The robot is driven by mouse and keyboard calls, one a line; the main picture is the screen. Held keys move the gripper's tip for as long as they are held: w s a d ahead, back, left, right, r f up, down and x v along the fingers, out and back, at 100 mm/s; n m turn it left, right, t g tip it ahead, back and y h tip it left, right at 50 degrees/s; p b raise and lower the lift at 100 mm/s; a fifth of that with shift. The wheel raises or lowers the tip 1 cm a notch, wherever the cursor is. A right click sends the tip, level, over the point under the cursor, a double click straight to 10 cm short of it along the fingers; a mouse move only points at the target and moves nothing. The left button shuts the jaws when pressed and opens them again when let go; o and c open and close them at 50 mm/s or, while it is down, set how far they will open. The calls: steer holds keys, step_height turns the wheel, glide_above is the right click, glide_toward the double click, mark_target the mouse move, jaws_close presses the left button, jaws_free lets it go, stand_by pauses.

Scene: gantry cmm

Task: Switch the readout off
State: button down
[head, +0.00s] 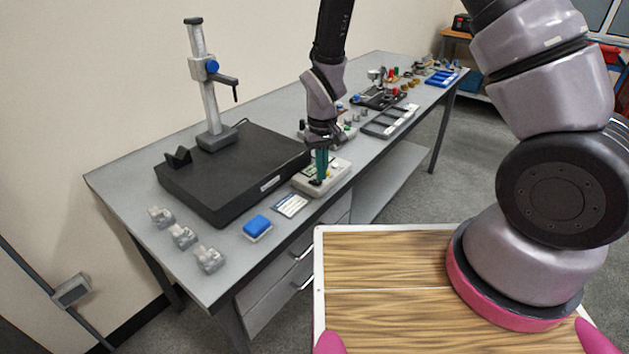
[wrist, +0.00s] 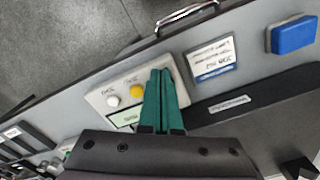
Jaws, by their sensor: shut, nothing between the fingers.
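The readout (head: 328,184) is a pale box on the bench near its front edge. In the wrist view the readout box (wrist: 98,97) shows a white button (wrist: 113,101), a yellow button (wrist: 138,91) and a greenish display (wrist: 124,119). The labels by the buttons are too small to read surely. My gripper (head: 318,181) points down over the box, its green fingers together and empty. In the wrist view my gripper (wrist: 162,72) covers the part of the box beside the yellow button. I cannot tell whether the fingertips touch the box.
A black slab (head: 225,178) with a measuring stand (head: 207,90) lies left of the readout. A label card (head: 291,205) and a blue block (head: 257,225) are near the front edge. Several grey clamps (head: 183,236) stand further left. Trays (head: 390,120) and small parts crowd the bench beyond.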

steer(key=shift+f, duration=0.8)
stand_by(0.4)
step_height(320, 180, up, 7)
stand_by(0.7)
